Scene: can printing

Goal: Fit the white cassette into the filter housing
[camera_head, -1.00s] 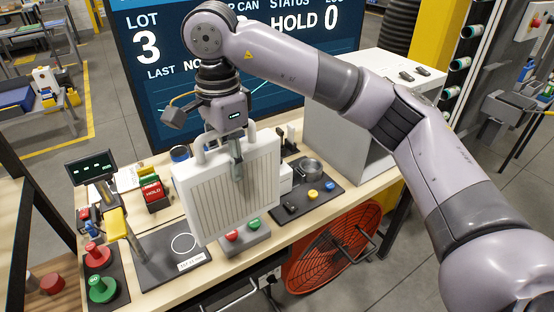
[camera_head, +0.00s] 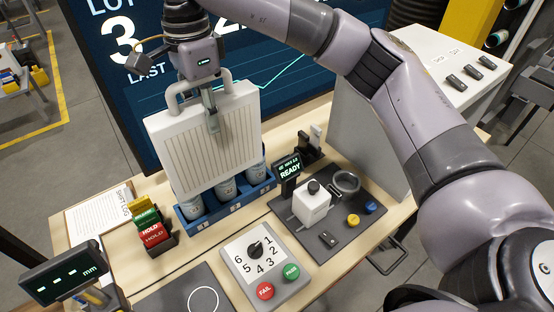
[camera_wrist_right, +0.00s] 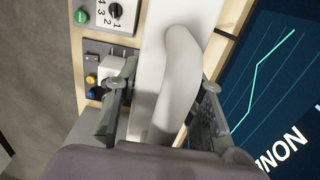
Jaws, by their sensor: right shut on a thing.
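The white cassette (camera_head: 205,140) is a flat panel with a pleated face and a looped handle on top. My right gripper (camera_head: 211,112) is shut on its handle and holds it upright above the bench, in front of the display screen. In the right wrist view the handle (camera_wrist_right: 178,75) runs between the two fingers (camera_wrist_right: 163,88). The cassette's lower edge overlaps a blue rack of cans in the head view; I cannot tell if they touch. No part is clearly recognisable as the filter housing. My left gripper is out of view.
The blue can rack (camera_head: 231,205) stands behind a dial panel (camera_head: 262,262) with red and green buttons. A dark instrument mat (camera_head: 335,229) lies to its right, and a pale cabinet (camera_head: 366,133) stands at the right.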

